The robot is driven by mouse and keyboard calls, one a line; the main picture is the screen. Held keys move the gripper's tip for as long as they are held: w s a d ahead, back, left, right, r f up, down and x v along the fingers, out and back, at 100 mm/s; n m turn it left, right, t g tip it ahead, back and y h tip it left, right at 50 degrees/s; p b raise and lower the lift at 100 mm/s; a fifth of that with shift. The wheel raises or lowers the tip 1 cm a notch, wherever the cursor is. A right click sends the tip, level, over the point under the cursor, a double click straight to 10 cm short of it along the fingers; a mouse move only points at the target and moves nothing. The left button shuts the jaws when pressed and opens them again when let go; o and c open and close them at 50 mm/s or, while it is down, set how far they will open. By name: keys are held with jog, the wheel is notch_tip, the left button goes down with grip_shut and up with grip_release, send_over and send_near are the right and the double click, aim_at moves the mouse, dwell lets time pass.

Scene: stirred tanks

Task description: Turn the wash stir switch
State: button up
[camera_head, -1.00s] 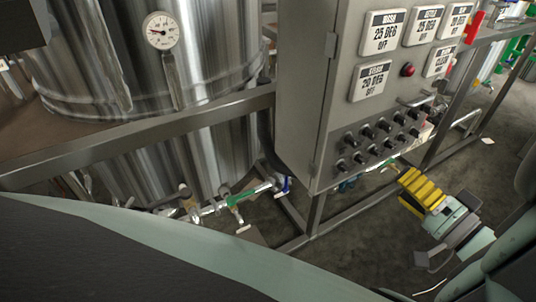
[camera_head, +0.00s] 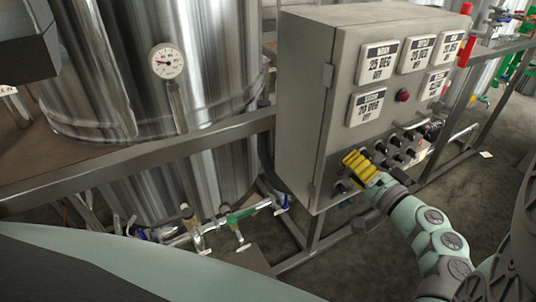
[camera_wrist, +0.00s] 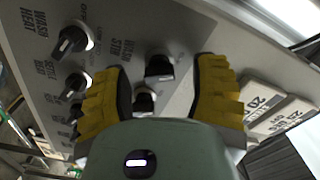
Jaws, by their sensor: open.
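The wash stir switch (camera_wrist: 158,68) is a black rotary knob on the grey panel. Its label, "WASH STIR", is beside it in the wrist view. It shows between my gripper's two yellow fingers (camera_wrist: 160,95), near their tips. The fingers are open and apart, with no visible contact on the knob. Another black knob (camera_wrist: 145,101) is also between the fingers, closer to the palm. In the head view my gripper (camera_head: 360,167) is at the lower left of the control box (camera_head: 313,75) and hides some of the knobs there.
The wash heat knob (camera_wrist: 72,41) and several other knobs are left of the fingers in the wrist view. White display plates (camera_head: 380,62) and a red button (camera_head: 402,95) are above the knobs. A steel tank (camera_head: 110,90) stands left of the box.

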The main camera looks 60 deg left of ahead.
jog(key=shift+a, duration=0.55)
grip_shut()
